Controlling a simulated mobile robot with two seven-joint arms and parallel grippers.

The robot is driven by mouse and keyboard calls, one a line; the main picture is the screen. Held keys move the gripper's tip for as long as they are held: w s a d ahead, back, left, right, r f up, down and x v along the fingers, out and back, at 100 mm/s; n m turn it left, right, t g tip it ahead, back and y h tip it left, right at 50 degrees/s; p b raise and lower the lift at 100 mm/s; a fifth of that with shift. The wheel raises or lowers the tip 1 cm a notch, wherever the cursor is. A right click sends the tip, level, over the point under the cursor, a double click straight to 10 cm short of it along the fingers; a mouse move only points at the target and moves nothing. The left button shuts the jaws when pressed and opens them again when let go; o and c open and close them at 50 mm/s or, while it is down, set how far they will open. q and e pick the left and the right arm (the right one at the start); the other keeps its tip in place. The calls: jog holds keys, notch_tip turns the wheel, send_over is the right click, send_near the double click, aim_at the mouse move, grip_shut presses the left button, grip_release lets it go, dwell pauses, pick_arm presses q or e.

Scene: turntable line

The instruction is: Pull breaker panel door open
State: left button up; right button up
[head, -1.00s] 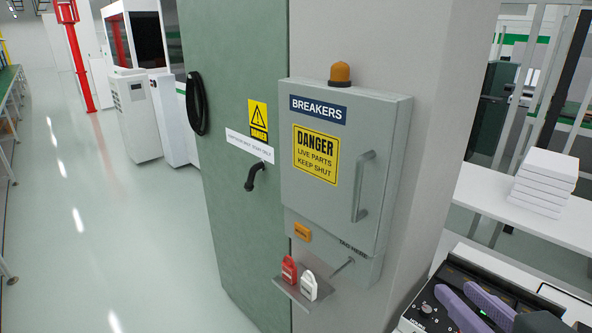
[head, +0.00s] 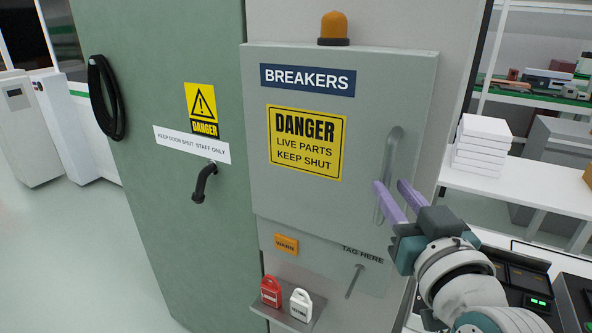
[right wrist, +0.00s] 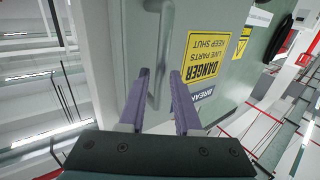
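The grey breaker panel door (head: 250,190) is shut, with a blue BREAKERS label and a yellow DANGER sign. Its upright bar handle (head: 396,150) is on the door's right side and also shows in the right wrist view (right wrist: 161,45). My right gripper (head: 390,184) is open at the handle's lower half, its purple fingers apart. In the right wrist view the gripper (right wrist: 159,72) has the handle's lower part in line with the gap between its fingers. I cannot tell whether either finger touches it. My left gripper is not in view.
An orange beacon (head: 334,26) tops the panel. A green cabinet (head: 150,220) stands left. A white table with stacked boxes (head: 481,148) is right. The left floor is clear.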

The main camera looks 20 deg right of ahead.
aim_at(387, 183)
jog(key=shift+b+x, duration=0.6)
jog(key=shift+x, duration=1.2)
jog(key=shift+c, duration=0.2)
grip_shut()
